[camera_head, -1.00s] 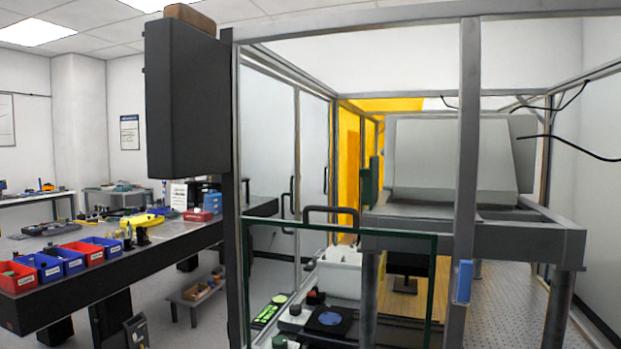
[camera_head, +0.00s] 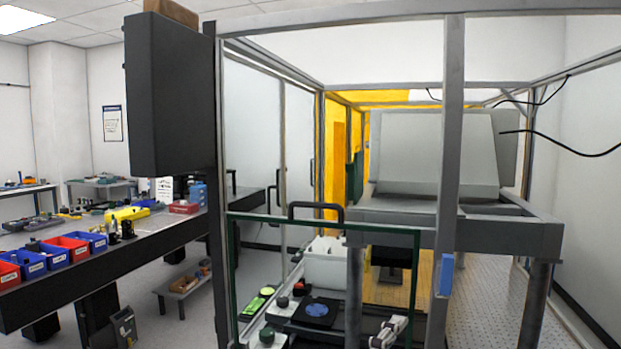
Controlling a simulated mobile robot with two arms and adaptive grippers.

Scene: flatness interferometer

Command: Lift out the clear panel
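The clear panel (camera_head: 228,262) stands upright at the front of the enclosure. It has a thin dark green edge, and things behind it show through. A black bar handle (camera_head: 316,205) sits at its top edge. A pale grey jointed part at the bottom, right of the middle, looks like my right gripper (camera_head: 390,332). It is low, below the handle and apart from it. It is cut by the frame edge, so its fingers are not clear. My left gripper is not in view.
A grey post (camera_head: 448,170) stands near the panel's right edge, with a blue block (camera_head: 446,275) on it. A dark box (camera_head: 168,95) hangs at the upper left. A bench (camera_head: 130,262) with red and blue bins stands left. A white bin (camera_head: 325,264) sits behind the panel.

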